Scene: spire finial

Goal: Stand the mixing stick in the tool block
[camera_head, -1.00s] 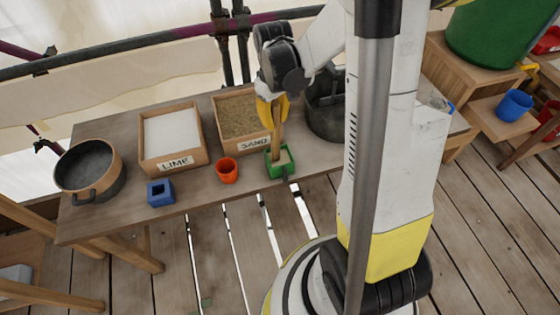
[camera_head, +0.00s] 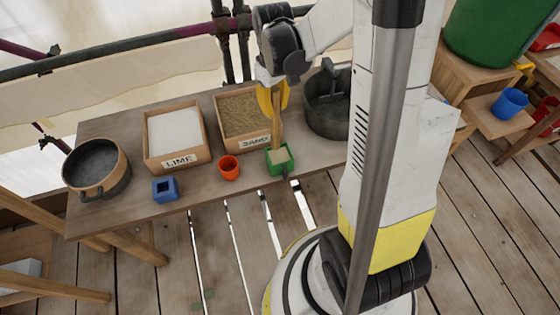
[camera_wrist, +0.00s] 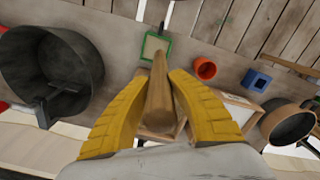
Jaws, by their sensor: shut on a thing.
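The mixing stick (camera_head: 277,132) is a wooden stick hanging roughly upright in my gripper (camera_head: 272,100). In the wrist view the yellow fingers (camera_wrist: 160,88) are shut on the stick (camera_wrist: 158,100), which points away from the camera. Its lower end is over or at the green box (camera_head: 281,165); I cannot tell whether they touch. The tool block appears to be the blue block (camera_head: 165,189) with a square opening, on the table's front left. It also shows in the wrist view (camera_wrist: 257,80), right of the stick, with nothing in its opening.
An orange cup (camera_head: 228,168) stands between the blue block and the green box. Behind are the lime tray (camera_head: 178,162), the sand tray (camera_head: 250,145) and a dark bucket (camera_head: 328,118). A round pan (camera_head: 98,172) stands at the left end of the table (camera_head: 205,192).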

